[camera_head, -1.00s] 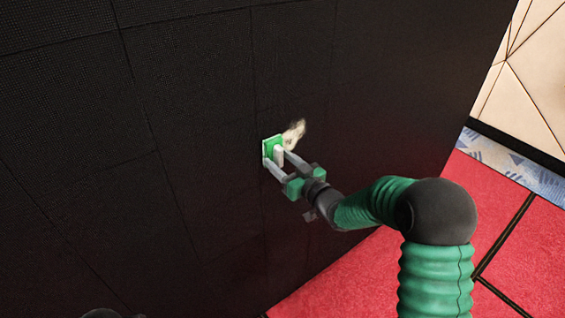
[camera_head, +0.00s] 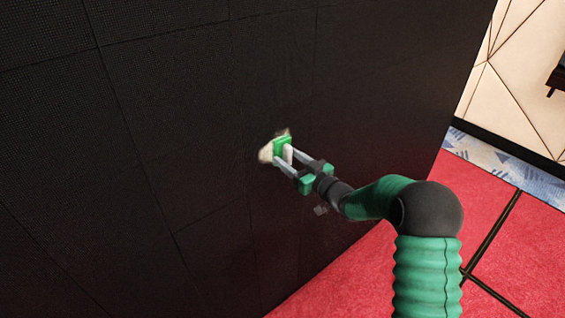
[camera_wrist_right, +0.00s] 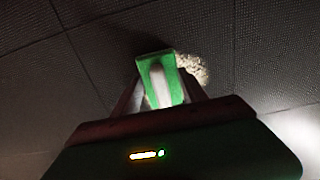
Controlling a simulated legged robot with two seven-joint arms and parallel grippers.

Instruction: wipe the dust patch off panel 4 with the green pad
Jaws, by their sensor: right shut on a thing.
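The green pad (camera_head: 281,147) has a white grip block on its back. My right gripper (camera_head: 286,156) is shut on that block and holds the pad at the black wall panel (camera_head: 215,150). I cannot tell whether the pad touches the panel. The pale dust patch (camera_head: 265,153) shows at the left of the pad and a little above it; the pad hides part of it. In the right wrist view the green pad (camera_wrist_right: 178,88) is between my fingers, and the dust patch (camera_wrist_right: 195,68) shows at its upper right. My left gripper is not in view.
The black video wall fills the left and middle, with thin seams between panels. Red carpet (camera_head: 480,220) with dark lines lies at the right. A cream wall (camera_head: 520,85) with a patterned blue strip (camera_head: 510,165) stands beyond it.

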